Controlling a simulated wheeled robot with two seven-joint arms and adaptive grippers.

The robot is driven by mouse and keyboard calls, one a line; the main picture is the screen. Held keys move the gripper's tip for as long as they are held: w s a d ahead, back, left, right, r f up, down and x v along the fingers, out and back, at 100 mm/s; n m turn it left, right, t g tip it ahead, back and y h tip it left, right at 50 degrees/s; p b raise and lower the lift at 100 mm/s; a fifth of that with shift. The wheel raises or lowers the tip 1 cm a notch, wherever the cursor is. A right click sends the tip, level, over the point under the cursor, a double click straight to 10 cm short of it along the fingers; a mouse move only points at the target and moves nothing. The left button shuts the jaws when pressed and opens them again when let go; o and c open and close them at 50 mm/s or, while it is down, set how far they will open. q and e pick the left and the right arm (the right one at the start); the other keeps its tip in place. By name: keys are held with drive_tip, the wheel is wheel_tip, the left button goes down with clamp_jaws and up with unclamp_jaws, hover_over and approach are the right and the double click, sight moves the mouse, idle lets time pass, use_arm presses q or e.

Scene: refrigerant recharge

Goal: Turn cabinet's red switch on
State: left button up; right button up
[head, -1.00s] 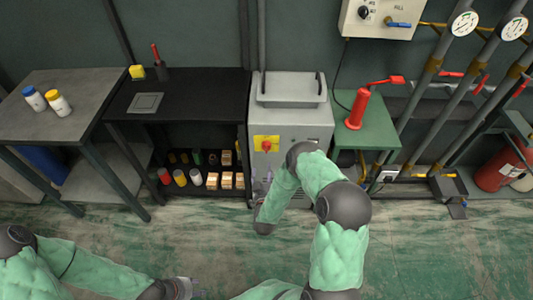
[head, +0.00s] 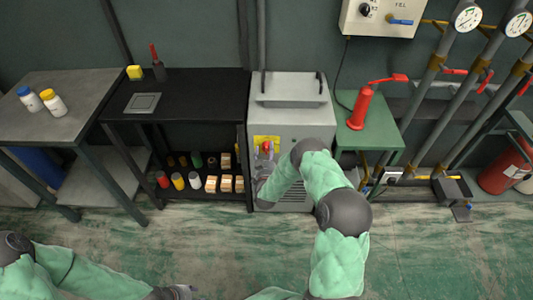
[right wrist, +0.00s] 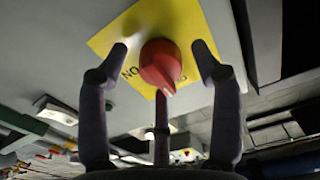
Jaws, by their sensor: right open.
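The grey cabinet (head: 305,125) stands against the wall. Its red switch (head: 267,147) sits on a yellow plate (head: 257,141) on the front face. In the right wrist view the red switch (right wrist: 160,64) is a round knob with a pale mark at its lower edge, and the yellow plate (right wrist: 197,22) carries partly hidden lettering. My right gripper (head: 266,160) is at the switch. Its fingers (right wrist: 160,52) are open, one on each side of the knob, with visible gaps. My left gripper (head: 182,292) is low at the bottom edge, away from the cabinet; its fingers are unclear.
A black shelf (head: 190,92) with bottles and small boxes stands left of the cabinet. A green stand (head: 385,133) with a red tool (head: 359,108) is close on its right. Pipes with gauges and a red cylinder (head: 503,170) are farther right. The front floor is clear.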

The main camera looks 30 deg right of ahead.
drive_tip(key=shift+w, duration=0.1)
drive_tip(key=c, duration=1.2)
drive_tip(key=shift+o, duration=0.2)
drive_tip(key=shift+m, duration=0.3)
drive_tip(key=m, duration=0.3)
drive_tip(key=shift+m, duration=0.3)
drive_tip(key=m, duration=0.4)
drive_tip(key=shift+m, duration=0.3)
drive_tip(key=m, duration=0.4)
drive_tip(key=shift+m, duration=2.5)
